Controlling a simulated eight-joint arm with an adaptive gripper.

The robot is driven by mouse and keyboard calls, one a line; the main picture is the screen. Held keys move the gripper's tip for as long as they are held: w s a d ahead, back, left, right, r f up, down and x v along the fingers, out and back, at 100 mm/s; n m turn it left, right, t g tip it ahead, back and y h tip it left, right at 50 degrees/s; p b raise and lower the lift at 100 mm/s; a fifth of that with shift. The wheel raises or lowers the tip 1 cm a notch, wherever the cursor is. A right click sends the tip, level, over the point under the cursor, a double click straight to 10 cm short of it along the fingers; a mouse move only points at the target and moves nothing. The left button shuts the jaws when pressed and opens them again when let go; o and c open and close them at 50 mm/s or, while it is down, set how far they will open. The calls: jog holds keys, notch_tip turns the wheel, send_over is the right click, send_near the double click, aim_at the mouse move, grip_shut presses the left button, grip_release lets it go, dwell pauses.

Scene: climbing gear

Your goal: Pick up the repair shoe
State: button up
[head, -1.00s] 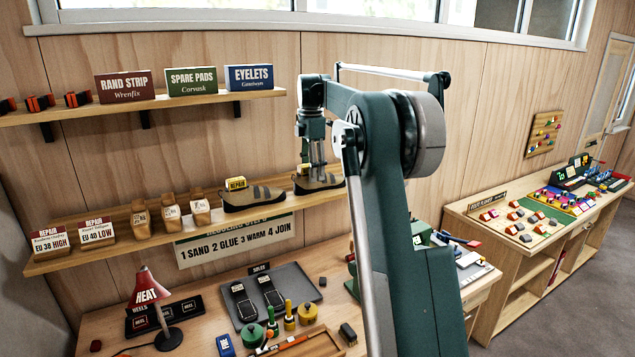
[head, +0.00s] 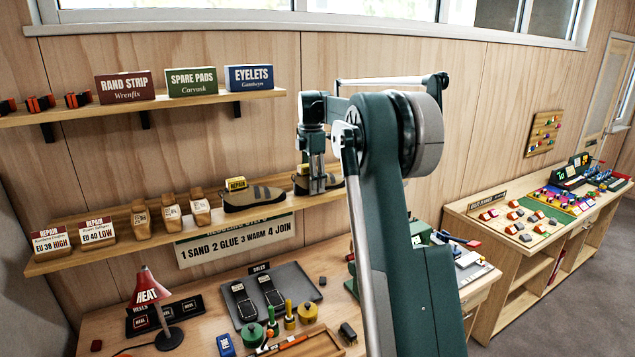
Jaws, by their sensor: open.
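Two brown shoes with dark straps and dark soles are on the lower wall shelf (head: 100,249). The left shoe (head: 256,198) has a yellow REPAIR tag (head: 236,184) on it. The right shoe (head: 333,183) is partly hidden behind my gripper (head: 317,188). My gripper points down at the right shoe, with its fingers overlapping the shoe in the head view. It is open. Whether the fingers touch the shoe cannot be told from this angle. Any tag on the right shoe is not clearly visible.
Wooden lasts (head: 172,211) and REPAIR cards (head: 97,232) stand left of the shoes. The upper shelf (head: 170,104) with boxes is above. Below is a workbench with a red HEAT lamp (head: 147,289), a dark tray (head: 300,285) and tools.

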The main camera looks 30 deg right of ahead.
jog(key=c, duration=1)
jog(key=shift+c, duration=0.2)
jog(key=shift+r, duration=0.15)
jog(key=shift+r, duration=4.9)
